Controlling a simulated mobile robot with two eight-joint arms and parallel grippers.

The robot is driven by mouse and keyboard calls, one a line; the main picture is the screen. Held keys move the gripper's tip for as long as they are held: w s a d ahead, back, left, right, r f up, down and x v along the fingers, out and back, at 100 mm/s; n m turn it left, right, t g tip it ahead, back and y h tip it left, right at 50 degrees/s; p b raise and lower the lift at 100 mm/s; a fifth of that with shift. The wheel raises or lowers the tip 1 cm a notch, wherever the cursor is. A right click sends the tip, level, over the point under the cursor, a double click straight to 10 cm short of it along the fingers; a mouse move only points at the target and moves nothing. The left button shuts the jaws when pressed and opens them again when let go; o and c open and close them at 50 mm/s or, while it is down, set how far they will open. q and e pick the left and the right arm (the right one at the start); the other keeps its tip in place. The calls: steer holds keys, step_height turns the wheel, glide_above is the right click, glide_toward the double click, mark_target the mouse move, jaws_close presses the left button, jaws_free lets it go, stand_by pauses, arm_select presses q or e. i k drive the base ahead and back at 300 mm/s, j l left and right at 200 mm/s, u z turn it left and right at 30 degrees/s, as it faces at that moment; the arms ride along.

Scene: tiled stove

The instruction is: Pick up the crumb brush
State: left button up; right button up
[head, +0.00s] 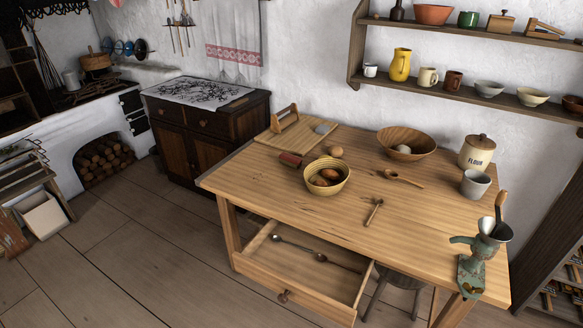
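I cannot single out the crumb brush with certainty at this size. A small dark red block-like item (290,159) lies on the wooden table (270,185), left of the striped bowl. A small wooden item with a handle and a short crosswise head (374,211) lies near the table's middle front. A wooden spoon or ladle (403,179) lies behind it. Neither of my grippers is in the head view.
On the table stand a striped bowl (341,169) with round food, a wooden bowl (420,136), a flour jar (477,152), a grey cup (475,184), a cutting board (267,136) and a clamped grinder (476,268). An open drawer (318,299) juts out in front.

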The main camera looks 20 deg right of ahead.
mark_target(295, 162)
steer(key=z, duration=0.15)
steer(key=i+l+u, duration=0.15)
steer(key=i+u, duration=0.2)
steer(key=i, duration=0.55)
steer(key=i+j+u, duration=0.1)
steer(key=i+u, duration=0.8)
steer(key=i+z, duration=0.2)
steer(key=z, duration=0.2)
steer(key=i+z, duration=0.2)
steer(key=z, duration=0.15)
steer(key=i+z, duration=0.25)
steer(key=z, duration=0.15)
steer(key=i+l+z, duration=0.1)
steer(key=z, duration=0.3)
steer(key=i+z, duration=0.5)
steer(key=z, duration=0.25)
